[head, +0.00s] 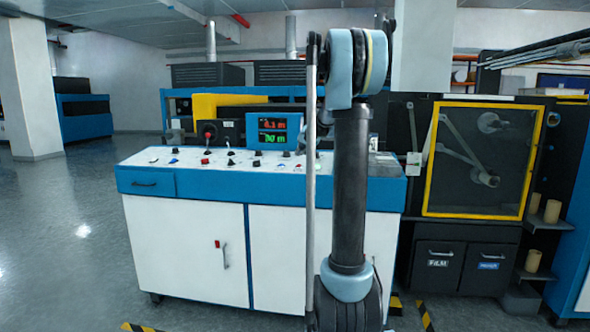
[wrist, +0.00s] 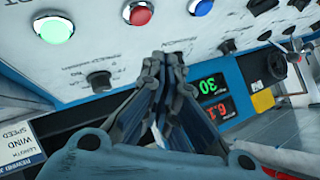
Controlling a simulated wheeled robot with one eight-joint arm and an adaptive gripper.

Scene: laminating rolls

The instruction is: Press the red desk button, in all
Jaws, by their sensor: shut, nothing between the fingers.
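A red round button (wrist: 139,13) sits on the white sloped desk panel (wrist: 160,46) in the wrist view, between a green button (wrist: 53,26) and a blue button (wrist: 200,7). My gripper (wrist: 163,60) is shut and empty, its fingertips over the panel below the red button in the picture, apart from it. In the head view the desk (head: 150,157) has a small red control (head: 205,161) left of the middle; I cannot tell if it is the same button. My arm hides part of the desk's right side there, and the gripper is not clearly visible.
A digital display (head: 273,131) stands behind the panel; it also shows in the wrist view (wrist: 212,97). Black knobs (wrist: 101,80) lie beside the fingers. A yellow-framed machine (head: 428,160) stands right. The floor (head: 70,235) at left is clear.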

